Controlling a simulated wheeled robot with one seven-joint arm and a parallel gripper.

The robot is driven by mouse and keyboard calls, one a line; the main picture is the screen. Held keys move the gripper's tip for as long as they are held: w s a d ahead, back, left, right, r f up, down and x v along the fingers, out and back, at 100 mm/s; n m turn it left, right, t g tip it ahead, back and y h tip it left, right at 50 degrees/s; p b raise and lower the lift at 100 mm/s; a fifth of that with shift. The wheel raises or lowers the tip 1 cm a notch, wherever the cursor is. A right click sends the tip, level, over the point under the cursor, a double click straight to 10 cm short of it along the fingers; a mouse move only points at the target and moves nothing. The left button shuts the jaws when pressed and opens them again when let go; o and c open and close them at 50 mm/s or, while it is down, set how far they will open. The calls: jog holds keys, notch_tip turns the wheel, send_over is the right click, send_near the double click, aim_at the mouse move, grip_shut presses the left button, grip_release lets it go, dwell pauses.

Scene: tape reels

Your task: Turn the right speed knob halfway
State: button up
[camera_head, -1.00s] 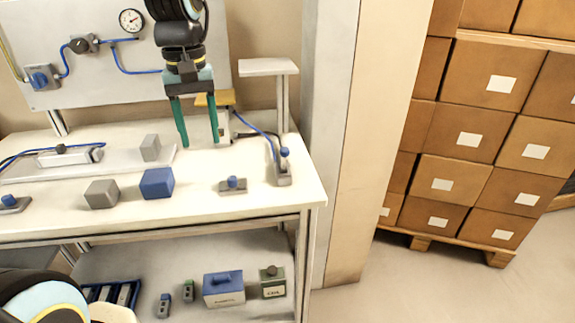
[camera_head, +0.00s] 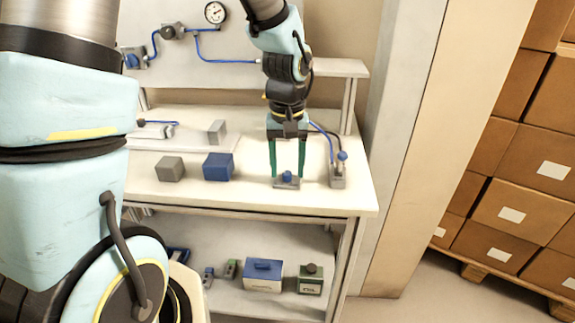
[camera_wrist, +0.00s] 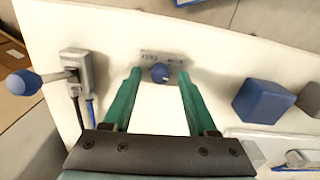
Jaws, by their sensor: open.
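A small blue knob on a grey base plate, the right speed knob (camera_head: 288,178), sits near the front right of the white workbench. My gripper (camera_head: 287,173) points down at it with its green fingers open. In the head view the fingertips are on either side of the knob. In the wrist view the knob (camera_wrist: 160,72) shows between and just beyond the fingertips (camera_wrist: 159,73), with lettering on its plate that I cannot fully read. The fingers look apart from the knob; exact contact height is hard to tell.
A lever with a blue ball (camera_head: 342,156) stands on a grey box just right of my gripper. A blue block (camera_head: 218,167) and a grey block (camera_head: 171,168) lie to the left. The shelf below holds a blue-lidded box (camera_head: 263,275). A pillar stands right of the bench.

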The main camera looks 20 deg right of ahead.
jog(key=shift+f, duration=0.2)
grip_shut()
dwell(0.4)
